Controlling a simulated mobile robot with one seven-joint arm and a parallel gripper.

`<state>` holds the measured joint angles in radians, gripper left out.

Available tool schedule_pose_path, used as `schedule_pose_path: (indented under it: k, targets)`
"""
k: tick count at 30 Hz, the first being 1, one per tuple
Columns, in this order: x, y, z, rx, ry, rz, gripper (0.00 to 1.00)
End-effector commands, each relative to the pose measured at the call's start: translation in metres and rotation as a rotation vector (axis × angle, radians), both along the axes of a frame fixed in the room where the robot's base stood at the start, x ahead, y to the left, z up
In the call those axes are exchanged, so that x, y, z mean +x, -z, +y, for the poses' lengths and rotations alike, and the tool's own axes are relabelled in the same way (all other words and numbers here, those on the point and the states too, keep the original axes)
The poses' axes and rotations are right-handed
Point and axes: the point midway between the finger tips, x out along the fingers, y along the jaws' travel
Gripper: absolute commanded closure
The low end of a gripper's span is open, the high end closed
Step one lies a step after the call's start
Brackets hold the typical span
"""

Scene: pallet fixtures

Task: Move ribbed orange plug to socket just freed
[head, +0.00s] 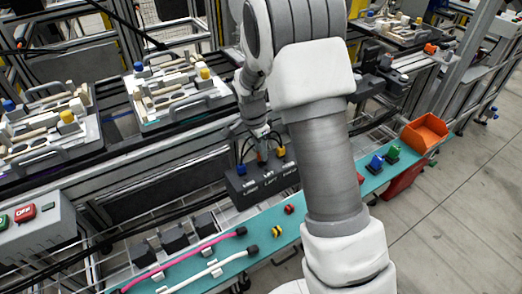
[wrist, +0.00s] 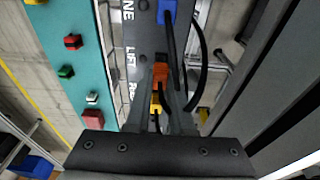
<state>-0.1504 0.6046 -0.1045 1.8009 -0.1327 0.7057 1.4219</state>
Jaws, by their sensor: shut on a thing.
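My gripper (wrist: 161,84) is shut on the orange plug (wrist: 161,73) above the dark socket block (wrist: 146,35). In the head view the orange plug (head: 262,156) is small, between the blue plug (head: 241,170) and the yellow plug (head: 281,152). The blue plug (wrist: 166,11) stands by the "..NE" label and the yellow plug (wrist: 156,101) is close to my fingers. A dark opening (wrist: 162,57) shows by the LIFT label, just beside the orange plug. Whether the orange plug touches the block cannot be told; its ribs are too small to see.
Black cables loop beside the block (head: 262,184). A teal strip (head: 285,222) carries several buttons and pink and white cables. An orange bin (head: 424,132) stands at its far right end. Trays with parts (head: 178,95) lie at the upper left.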

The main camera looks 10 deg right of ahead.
Motion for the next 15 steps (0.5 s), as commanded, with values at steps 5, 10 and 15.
schedule_pose_path:
  k: [5,10,15]
  targets:
    - [-0.0001,0.0029,0.0,0.0,0.0,0.0,1.0]
    - [-0.0001,0.005,0.0,0.0,0.0,0.0,1.0]
    - [-0.0001,0.007,0.0,0.0,0.0,0.0,1.0]
